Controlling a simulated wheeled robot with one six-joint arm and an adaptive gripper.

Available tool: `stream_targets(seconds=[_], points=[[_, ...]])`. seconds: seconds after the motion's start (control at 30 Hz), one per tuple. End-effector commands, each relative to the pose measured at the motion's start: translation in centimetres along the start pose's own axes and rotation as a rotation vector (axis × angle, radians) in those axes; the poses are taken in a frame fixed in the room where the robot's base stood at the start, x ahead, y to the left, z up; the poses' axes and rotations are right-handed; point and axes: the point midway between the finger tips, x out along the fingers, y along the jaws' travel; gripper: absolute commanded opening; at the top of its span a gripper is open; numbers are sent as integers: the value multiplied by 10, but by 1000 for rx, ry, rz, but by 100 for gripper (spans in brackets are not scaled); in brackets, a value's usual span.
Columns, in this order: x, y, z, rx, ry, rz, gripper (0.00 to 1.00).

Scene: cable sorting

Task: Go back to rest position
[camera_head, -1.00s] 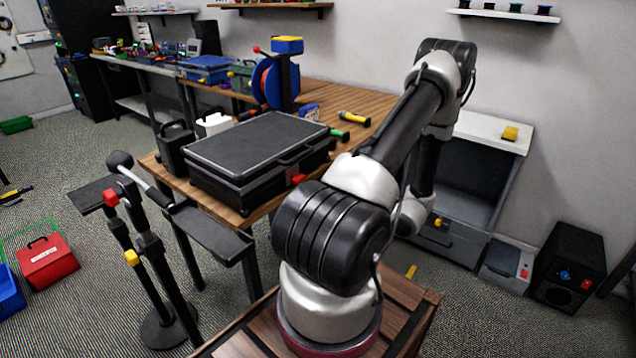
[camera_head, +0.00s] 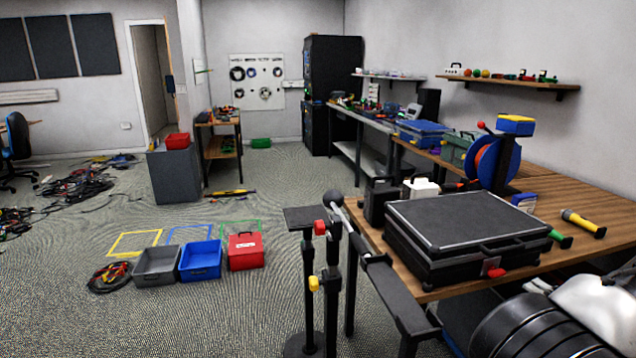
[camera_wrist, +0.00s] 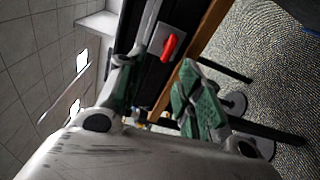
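My gripper (camera_wrist: 160,82) shows only in the wrist view. Its two green-padded fingers stand apart, with nothing between them. Beyond the fingers, a dark case with a red latch (camera_wrist: 169,47) and the wooden table edge (camera_wrist: 203,35) appear tilted. In the head view, part of my arm shows at the lower right, and my gripper is out of the picture.
A black case (camera_head: 455,220) lies on the wooden workbench (camera_head: 590,190), left of my arm. A black stand (camera_head: 330,285) rises by the bench's near corner. Grey (camera_head: 158,266), blue (camera_head: 201,261) and red (camera_head: 245,252) boxes sit on the floor. Cables (camera_head: 75,190) lie farther left.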

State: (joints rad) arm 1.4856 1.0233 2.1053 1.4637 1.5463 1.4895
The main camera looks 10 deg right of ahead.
Motion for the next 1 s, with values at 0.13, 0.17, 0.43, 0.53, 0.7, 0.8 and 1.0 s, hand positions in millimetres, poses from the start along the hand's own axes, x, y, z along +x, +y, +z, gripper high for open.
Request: stream_targets(seconds=[0.13, 0.17, 0.43, 0.53, 0.7, 0.8, 1.0], points=[[37, 56, -47, -317, 314, -23, 36], [43, 68, -60, -397, 391, -21, 36], [50, 146, -167, -1147, 1048, 130, 36], [39, 167, -196, -1432, 1270, 249, 36], [15, 197, -224, -1921, 1610, 527, 36], [2, 214, -231, -2208, 1780, 735, 36], [-12, 251, -231, 2013, -1476, -896, 36]])
